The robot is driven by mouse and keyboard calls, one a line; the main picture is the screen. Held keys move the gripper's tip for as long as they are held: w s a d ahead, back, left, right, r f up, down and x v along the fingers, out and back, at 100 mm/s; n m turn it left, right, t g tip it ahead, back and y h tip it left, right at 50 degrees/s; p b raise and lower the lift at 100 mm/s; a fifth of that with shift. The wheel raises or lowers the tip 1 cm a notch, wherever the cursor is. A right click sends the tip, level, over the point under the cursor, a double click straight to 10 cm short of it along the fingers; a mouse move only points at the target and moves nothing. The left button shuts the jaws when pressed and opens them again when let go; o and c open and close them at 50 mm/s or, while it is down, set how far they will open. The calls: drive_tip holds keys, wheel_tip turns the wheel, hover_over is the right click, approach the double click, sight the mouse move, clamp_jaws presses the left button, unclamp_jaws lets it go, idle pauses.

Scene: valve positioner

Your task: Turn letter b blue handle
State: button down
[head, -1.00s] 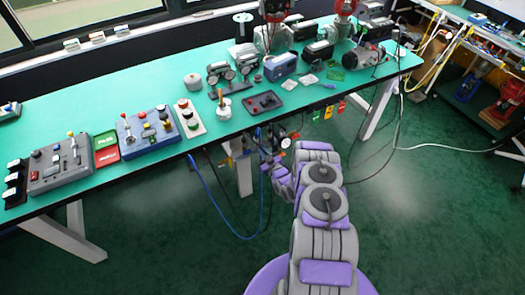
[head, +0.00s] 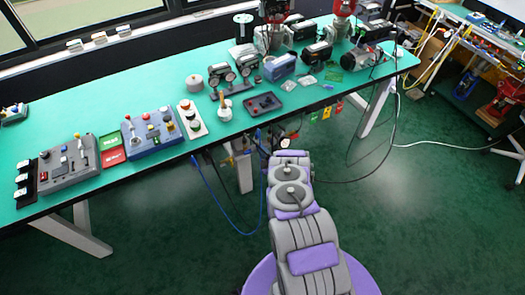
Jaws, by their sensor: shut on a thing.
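My gripper is hidden behind my own purple and grey arm, which reaches up to the table's front edge. Valve fittings hang under that edge: a brass-yellow fitting (head: 230,160) to the left of my arm and a small round gauge (head: 285,142) just beyond the arm's far end. I cannot make out a blue handle or a letter b; they are hidden or too small to tell. Green, orange and red tags (head: 326,112) hang from the edge to the right of the gauge.
The green table (head: 130,95) carries control boxes (head: 68,162), gauges (head: 222,72) and motors (head: 370,58). A blue hose (head: 215,205) loops below it, left of my arm. White table legs (head: 370,108) stand underneath. The floor (head: 420,220) at right is mostly clear.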

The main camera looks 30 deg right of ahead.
drive_tip(key=n, duration=0.3)
drive_tip(key=n+b, duration=0.1)
drive_tip(key=n, duration=0.1)
drive_tip(key=shift+a+f, duration=0.1)
drive_tip(key=shift+f, duration=0.15)
drive_tip(key=shift+s+n, duration=0.1)
drive_tip(key=shift+n, duration=0.2)
drive_tip(key=c, duration=1.5)
unclamp_jaws()
drive_tip(key=shift+f, duration=0.1)
drive_tip(key=o, duration=0.3)
drive_tip(key=shift+r, duration=0.2)
drive_tip(key=s, duration=1.7)
drive_tip(key=shift+d+b, duration=0.3)
drive_tip(key=shift+b, duration=0.15)
